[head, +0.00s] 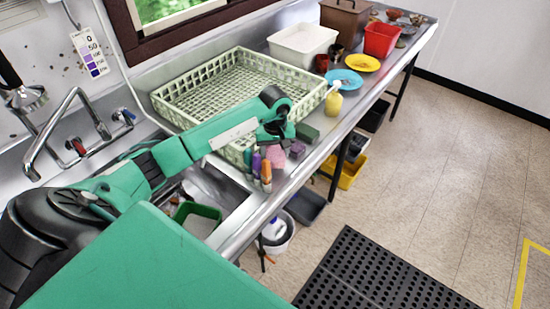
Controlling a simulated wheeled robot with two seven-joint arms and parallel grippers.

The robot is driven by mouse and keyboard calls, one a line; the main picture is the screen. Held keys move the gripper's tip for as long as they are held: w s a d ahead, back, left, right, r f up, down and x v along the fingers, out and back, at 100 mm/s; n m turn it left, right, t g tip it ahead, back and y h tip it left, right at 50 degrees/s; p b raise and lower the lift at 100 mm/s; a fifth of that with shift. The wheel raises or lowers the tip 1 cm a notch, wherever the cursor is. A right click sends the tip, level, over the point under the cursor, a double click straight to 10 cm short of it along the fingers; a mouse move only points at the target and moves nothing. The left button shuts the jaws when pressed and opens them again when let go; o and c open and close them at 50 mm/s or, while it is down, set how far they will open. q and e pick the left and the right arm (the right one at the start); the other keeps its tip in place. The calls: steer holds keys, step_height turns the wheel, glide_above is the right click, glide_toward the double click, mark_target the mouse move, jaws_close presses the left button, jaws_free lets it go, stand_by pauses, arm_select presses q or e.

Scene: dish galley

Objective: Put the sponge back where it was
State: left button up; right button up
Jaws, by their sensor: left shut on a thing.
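My left arm reaches in from the left over the sink. Its gripper (273,140) points down at the counter between the drying rack and the front edge. It is shut on a pink block (275,157), which looks like the sponge. The gripper and nearby bottles partly hide it, and I cannot tell whether it touches the counter. A mauve block (297,150) lies just right of it, and a dark green block (307,133) lies farther along. My right gripper is not in view.
Several small coloured bottles (266,176) stand close in front of the gripper. A pale green rack (180,112) is behind it. The sink (225,188) is at left.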

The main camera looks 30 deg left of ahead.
arm_select(q)
step_height(320, 180, down, 4)
steer(key=shift+r+p, duration=0.2)
steer(key=shift+p, duration=0.3)
steer(key=shift+f+b, duration=0.2)
steer(key=shift+b, duration=0.1)
steer(key=o, duration=0.9)
steer(key=shift+r, duration=0.1)
